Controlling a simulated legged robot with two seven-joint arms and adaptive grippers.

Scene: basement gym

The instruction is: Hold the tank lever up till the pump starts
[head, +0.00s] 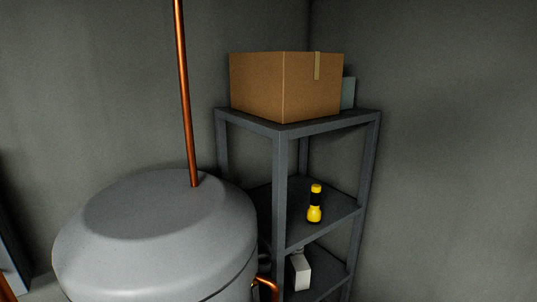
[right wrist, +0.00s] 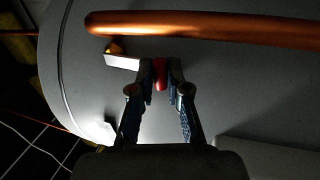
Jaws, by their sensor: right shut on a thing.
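The grey tank (head: 150,235) stands at the lower left of the head view, with a copper pipe rising from its top. Its grey surface also fills much of the right wrist view (right wrist: 220,75). There my right gripper (right wrist: 160,68) is shut on the red end of the lever (right wrist: 160,82). A pale flat bar (right wrist: 122,62) and a small brass piece (right wrist: 115,48) show just left of the fingers. Whether the lever is up or down is not clear. Neither gripper shows in the head view.
A copper pipe (right wrist: 200,25) crosses close beyond the gripper. Dark floor tiles (right wrist: 35,135) show lower left in the wrist view.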

